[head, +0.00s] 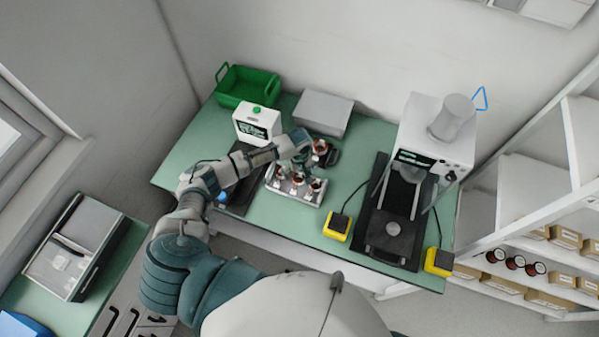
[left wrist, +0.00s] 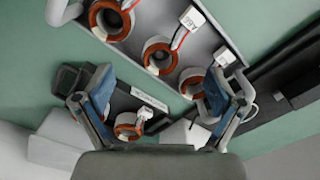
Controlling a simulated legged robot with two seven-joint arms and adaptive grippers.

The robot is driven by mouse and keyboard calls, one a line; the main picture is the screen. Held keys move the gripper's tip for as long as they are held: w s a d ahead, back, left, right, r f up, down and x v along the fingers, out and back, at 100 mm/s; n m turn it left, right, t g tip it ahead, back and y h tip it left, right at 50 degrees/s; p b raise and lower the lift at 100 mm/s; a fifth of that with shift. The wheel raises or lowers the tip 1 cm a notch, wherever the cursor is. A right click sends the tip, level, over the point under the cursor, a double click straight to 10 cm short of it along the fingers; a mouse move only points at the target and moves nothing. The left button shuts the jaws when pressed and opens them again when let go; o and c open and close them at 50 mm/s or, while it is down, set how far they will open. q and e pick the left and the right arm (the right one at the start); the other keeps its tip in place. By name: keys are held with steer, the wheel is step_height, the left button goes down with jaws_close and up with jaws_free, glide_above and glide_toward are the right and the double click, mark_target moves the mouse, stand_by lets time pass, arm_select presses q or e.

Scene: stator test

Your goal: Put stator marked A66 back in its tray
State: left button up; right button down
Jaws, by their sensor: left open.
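My left gripper (head: 297,148) is open and empty above the table, by the back edge of the stator tray (head: 273,190). In the left wrist view its open fingers (left wrist: 160,103) frame a copper-wound stator (left wrist: 126,131) in a dark holder, which sits lower, off to the left between them; its small white tag cannot be read. This stator shows in the head view (head: 320,147) just right of the gripper. Several more stators lie in the grey tray (left wrist: 226,45). A white tag (left wrist: 192,18), seemingly A66 upside down, is wired to the middle tray stator (left wrist: 160,56).
A white instrument (head: 257,123), a grey box (head: 323,112) and a green crate (head: 248,86) stand at the back. A press-like tester (head: 415,165) on a black mat, with yellow button boxes (head: 337,226), stands right.

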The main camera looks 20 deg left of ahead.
arm_select(q)
step_height(320, 180, up, 12)
stand_by(0.6)
steer(key=shift+f, duration=0.1)
stand_by(0.6)
